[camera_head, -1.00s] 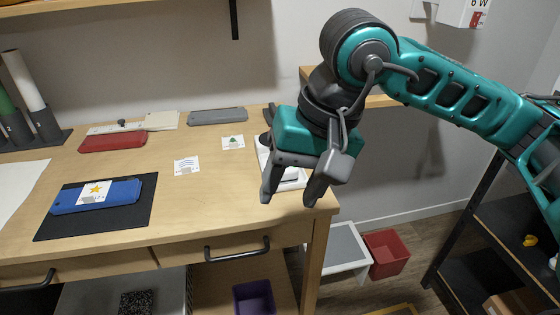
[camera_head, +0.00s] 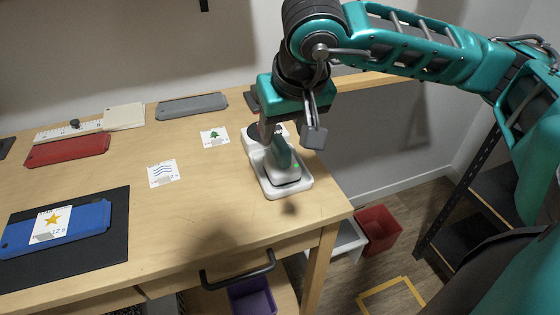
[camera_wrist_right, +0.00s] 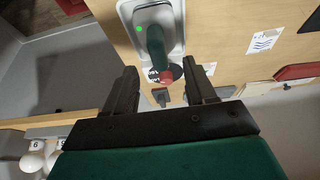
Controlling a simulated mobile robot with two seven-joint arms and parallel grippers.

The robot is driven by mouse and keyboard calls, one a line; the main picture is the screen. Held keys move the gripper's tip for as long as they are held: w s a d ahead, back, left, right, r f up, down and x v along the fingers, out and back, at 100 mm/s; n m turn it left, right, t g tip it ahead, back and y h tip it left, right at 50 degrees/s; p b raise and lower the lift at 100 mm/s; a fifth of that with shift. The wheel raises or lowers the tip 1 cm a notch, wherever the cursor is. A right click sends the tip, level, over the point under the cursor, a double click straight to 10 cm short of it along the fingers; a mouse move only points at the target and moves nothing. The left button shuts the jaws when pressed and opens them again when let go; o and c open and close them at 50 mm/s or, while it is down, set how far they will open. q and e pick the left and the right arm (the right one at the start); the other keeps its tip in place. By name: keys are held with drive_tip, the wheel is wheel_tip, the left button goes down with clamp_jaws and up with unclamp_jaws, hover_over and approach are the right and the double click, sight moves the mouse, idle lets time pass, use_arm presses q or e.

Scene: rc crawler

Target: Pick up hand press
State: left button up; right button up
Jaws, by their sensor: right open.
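The hand press (camera_head: 282,150) has a dark green handle and stands in a white tray (camera_head: 300,188) at the right end of the wooden desk. A small green light shows on it. My right gripper (camera_head: 290,133) is above and just behind the press, pointing down, its fingers apart. In the right wrist view the green handle (camera_wrist_right: 156,50) with its red tip lies between the line of the two open fingers (camera_wrist_right: 160,70), and nothing is gripped. Whether a finger touches the handle is not clear. My left gripper is out of view.
A tree card (camera_head: 214,138) and a wave card (camera_head: 163,173) lie left of the press. A blue case (camera_head: 90,220) lies on a black mat (camera_head: 110,250); a red case (camera_head: 68,150) and a grey case (camera_head: 192,104) lie behind. The desk's right edge is close by.

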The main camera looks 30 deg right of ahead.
sight(281, 141)
drive_tip(key=shift+w+x, duration=0.15)
drive_tip(key=shift+x, duration=1.35)
drive_tip(key=shift+w+x, duration=0.1)
drive_tip(key=shift+x, duration=1.45)
drive_tip(key=shift+d+r, duration=0.2)
drive_tip(key=shift+c, duration=0.4)
drive_tip(key=c, duration=0.9)
clamp_jaws()
drive_tip(key=shift+r, duration=0.15)
